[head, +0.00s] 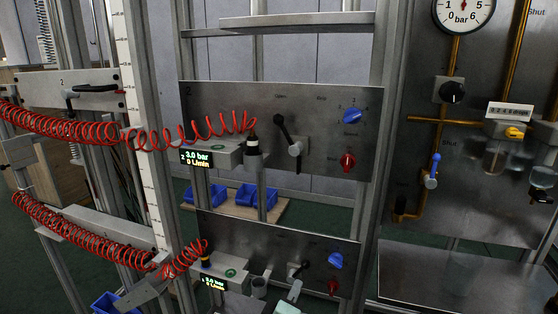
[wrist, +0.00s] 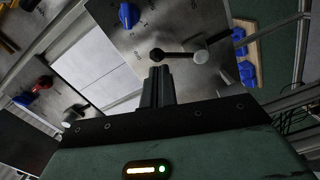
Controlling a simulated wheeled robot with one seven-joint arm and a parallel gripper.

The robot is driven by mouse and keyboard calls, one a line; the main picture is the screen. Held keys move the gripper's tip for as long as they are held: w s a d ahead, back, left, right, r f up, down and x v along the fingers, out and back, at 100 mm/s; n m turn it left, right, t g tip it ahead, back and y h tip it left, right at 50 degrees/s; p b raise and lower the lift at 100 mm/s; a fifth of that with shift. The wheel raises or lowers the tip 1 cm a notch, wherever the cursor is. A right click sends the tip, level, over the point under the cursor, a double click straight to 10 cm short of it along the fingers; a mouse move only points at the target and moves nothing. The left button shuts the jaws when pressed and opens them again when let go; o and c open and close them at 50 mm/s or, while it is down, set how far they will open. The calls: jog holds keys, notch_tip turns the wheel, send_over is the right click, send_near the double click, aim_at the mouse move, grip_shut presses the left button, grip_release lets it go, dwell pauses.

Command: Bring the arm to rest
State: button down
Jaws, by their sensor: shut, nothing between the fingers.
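My gripper (wrist: 160,70) shows in the wrist view with its two dark fingers together and nothing between them. Its fingertips point at a metal panel (wrist: 178,25) with a black lever (wrist: 178,56) and a blue knob (wrist: 129,15). In the picture the tips end just below the lever; I cannot tell how much gap there is. In the head view I cannot clearly make out my gripper. The upper panel (head: 225,100) there carries a black lever (head: 284,130), a blue knob and a red knob.
Red coiled hoses (head: 70,125) stretch across the left. A display (head: 197,158) reads 3.0 bar, 0 L/min. A lower panel (head: 290,238) has similar knobs. A gauge (head: 464,12) and copper pipes (head: 432,120) are at right. Blue bins (head: 257,196) stand behind the frame.

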jog(key=s+d+r+m+g+h, duration=0.3)
jog(key=s+d+m+g, duration=0.1)
jog(key=s+d+g, duration=0.6)
jog(key=s+r+n+g+y, duration=0.1)
jog(key=s+r+g+y, duration=0.5)
jog(key=s+r+y, duration=0.4)
jog(key=shift+s+d+r+g, duration=0.35)
jog(key=shift+s+r, duration=1.9)
jog(key=shift+s, duration=0.85)
dwell(1.3)
